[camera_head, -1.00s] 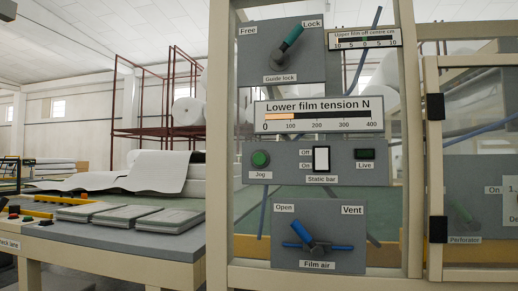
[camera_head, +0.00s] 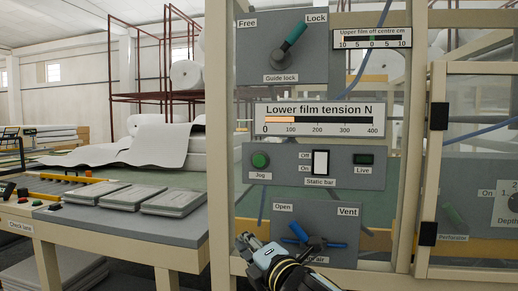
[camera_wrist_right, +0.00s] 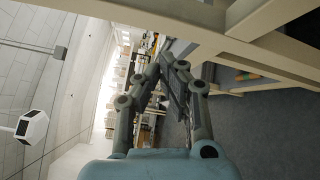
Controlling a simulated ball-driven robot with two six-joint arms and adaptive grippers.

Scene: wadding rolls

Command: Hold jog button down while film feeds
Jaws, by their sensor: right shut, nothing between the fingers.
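The green round jog button (camera_head: 260,160) sits on the left of the grey middle panel, above its "Jog" label. The lower film tension gauge (camera_head: 319,120) above it has an orange bar reaching about 100. My right gripper (camera_head: 248,242) is at the bottom of the head view, below the jog button and apart from it, beside the film air panel. Its fingers are shut and empty; they also show in the right wrist view (camera_wrist_right: 168,60). My right arm hides part of the "Film air" label. My left gripper is not in view.
The static bar switch (camera_head: 320,162) and Live lamp (camera_head: 363,159) are right of the jog button. The blue film air handle (camera_head: 298,231) is close to my right gripper. The guide lock lever (camera_head: 294,36) points toward Lock. A table with flat stacks (camera_head: 175,201) stands at left.

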